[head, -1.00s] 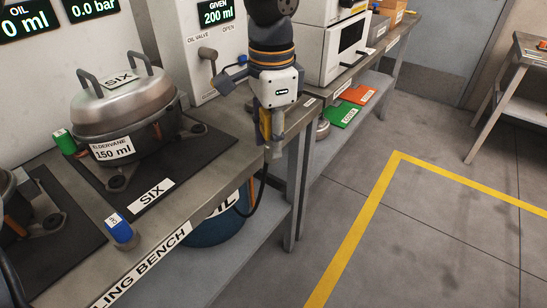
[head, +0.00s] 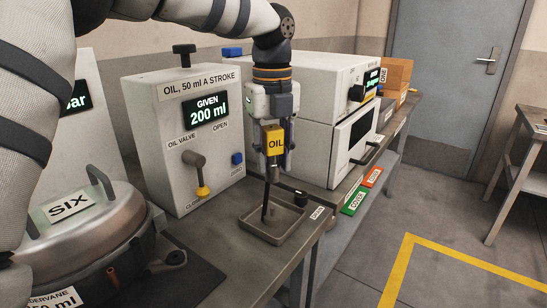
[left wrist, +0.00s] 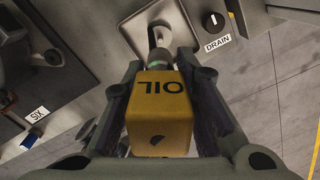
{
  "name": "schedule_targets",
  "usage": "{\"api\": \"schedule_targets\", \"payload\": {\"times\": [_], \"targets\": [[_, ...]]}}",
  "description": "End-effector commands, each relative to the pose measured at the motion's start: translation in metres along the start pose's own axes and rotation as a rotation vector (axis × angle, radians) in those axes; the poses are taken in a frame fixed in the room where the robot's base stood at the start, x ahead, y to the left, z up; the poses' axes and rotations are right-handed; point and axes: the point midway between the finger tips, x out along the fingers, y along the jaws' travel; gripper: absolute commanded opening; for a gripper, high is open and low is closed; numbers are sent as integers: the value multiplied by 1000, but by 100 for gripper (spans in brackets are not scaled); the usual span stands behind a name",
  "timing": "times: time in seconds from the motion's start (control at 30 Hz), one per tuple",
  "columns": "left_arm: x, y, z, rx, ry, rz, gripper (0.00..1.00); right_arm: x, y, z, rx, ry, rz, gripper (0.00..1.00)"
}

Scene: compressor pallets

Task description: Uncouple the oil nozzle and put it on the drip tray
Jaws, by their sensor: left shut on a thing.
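The oil nozzle (head: 273,138) has a yellow block marked OIL and a dark tube pointing down. My left gripper (head: 271,118) is shut on the yellow block and holds it upright over the drip tray. In the left wrist view the yellow block (left wrist: 160,115) sits between the two fingers. The drip tray (head: 251,229) is a shallow grey-brown tray on the bench, and the tube's lower end is at or just above its floor; I cannot tell if it touches. My right gripper is in no view.
The oil dispenser (head: 152,107) reads GIVEN 200 ml and has a valve lever (head: 195,170) pointing down towards CLOSED. Compressor SIX (head: 85,235) stands at the lower left. White machines (head: 320,115) stand behind the nozzle. A DRAIN label (head: 317,212) is at the bench edge.

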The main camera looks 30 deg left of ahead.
Motion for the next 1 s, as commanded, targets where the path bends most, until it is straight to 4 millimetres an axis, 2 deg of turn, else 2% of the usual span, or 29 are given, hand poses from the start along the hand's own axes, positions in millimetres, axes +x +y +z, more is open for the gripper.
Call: {"api": "schedule_targets", "payload": {"times": [0.07, 0.53, 0.7, 1.0], "targets": [[-1, 0, 0, 0, -1, -2, 0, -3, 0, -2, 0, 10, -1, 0], [50, 0, 0, -1, 1, 1, 0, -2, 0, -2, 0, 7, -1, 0], [57, 0, 0, -1, 0, -1, 0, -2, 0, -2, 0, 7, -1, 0], [58, 0, 0, -1, 0, -1, 0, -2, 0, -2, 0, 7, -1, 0]]}}
